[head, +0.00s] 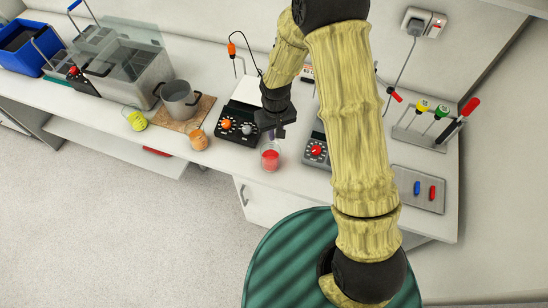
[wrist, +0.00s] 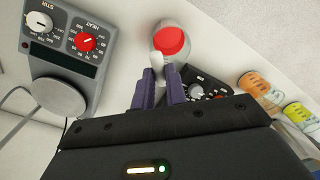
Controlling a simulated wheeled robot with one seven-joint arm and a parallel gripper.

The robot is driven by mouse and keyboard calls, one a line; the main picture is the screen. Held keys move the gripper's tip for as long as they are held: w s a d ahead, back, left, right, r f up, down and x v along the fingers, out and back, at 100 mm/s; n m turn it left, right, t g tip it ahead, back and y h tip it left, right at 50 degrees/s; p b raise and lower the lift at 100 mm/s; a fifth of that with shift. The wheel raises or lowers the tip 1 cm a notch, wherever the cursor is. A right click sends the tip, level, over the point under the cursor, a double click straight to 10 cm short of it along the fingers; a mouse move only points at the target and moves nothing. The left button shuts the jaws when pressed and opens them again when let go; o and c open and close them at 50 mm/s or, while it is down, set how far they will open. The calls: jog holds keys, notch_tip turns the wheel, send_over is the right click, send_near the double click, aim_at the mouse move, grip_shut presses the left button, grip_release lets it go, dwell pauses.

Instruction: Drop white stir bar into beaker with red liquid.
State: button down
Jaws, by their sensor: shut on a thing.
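The beaker with red liquid (head: 270,157) stands on the white bench near its front edge. It also shows in the wrist view (wrist: 169,42), beyond my fingertips. My gripper (head: 278,130) is close to the beaker, just behind it in the head view. In the wrist view, its purple fingers (wrist: 159,80) are shut on the white stir bar (wrist: 157,61), whose tip sticks out between them. The bar overlaps the near edge of the beaker in that view; its height above the rim cannot be told. The bar is not discernible in the head view.
A hotplate with a red knob (head: 316,150) is right of the beaker; a black device (head: 238,123) is left. An orange jar (head: 198,140), a yellow-green jar (head: 135,119) and a metal pot (head: 180,100) stand further left. A tray (head: 405,177) holds blue and red bars.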

jog(key=shift+a+f, duration=0.15)
jog(key=shift+f, duration=0.25)
notch_tip(320, 180, down, 5)
jog(key=b, duration=0.4)
jog(key=c, duration=1.3)
grip_release()
jog(key=shift+w, duration=0.2)
jog(key=shift+c, duration=0.2)
jog(key=shift+d, duration=0.25)
notch_tip(320, 180, up, 17)
jog(key=b, duration=0.3)
jog(key=shift+r+b, duration=0.2)
jog(key=shift+b, duration=0.15)
